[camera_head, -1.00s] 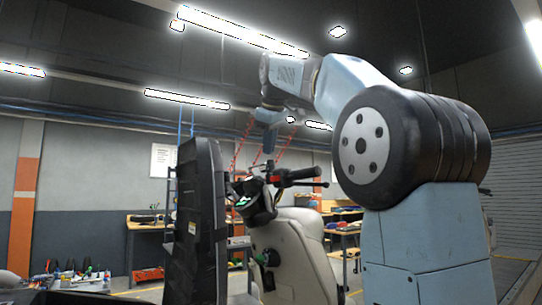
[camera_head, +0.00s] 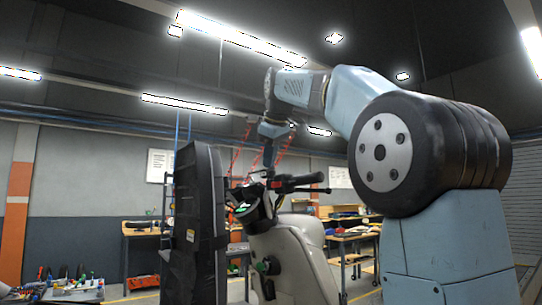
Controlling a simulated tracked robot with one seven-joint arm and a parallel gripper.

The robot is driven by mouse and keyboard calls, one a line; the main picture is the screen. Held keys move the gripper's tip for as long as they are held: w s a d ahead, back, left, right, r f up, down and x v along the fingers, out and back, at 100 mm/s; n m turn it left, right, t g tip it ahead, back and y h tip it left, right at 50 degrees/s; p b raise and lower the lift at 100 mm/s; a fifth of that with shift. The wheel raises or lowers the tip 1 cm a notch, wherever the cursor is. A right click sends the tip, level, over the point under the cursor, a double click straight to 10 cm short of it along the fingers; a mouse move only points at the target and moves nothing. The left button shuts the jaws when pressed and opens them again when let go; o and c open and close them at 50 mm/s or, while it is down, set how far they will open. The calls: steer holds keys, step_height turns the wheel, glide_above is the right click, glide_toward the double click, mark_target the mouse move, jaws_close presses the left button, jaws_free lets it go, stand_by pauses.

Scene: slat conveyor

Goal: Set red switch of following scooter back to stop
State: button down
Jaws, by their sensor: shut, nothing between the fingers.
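The scooter (camera_head: 298,262) has a cream body and stands in the middle of the head view. Its handlebar has a black grip (camera_head: 303,180) and a lit display (camera_head: 241,208). A small red spot (camera_head: 270,175), which looks like the red switch, shows at the inner end of the grip, but it is too small to read its position. My gripper (camera_head: 268,166) points down from above, its fingertips close over that spot. The fingers look shut with nothing held. I cannot tell whether they touch the switch.
A tall black panel (camera_head: 197,225) with a white label stands close on the left of the handlebar. Workbenches (camera_head: 143,231) with tools are behind. My arm fills the right side. The space above the handlebar looks clear apart from my arm.

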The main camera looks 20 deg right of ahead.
mark_target(276, 184)
steer(key=shift+w+d+f, duration=0.4)
steer(key=shift+w+f, duration=0.5)
steer(key=shift+w, duration=0.25)
steer(key=shift+w+d+f, duration=0.45)
steer(key=shift+w+f, duration=0.5)
steer(key=shift+w, duration=0.2)
steer(key=shift+w+d+f, duration=0.4)
steer(key=shift+w+f, duration=0.5)
steer(key=shift+w, duration=0.25)
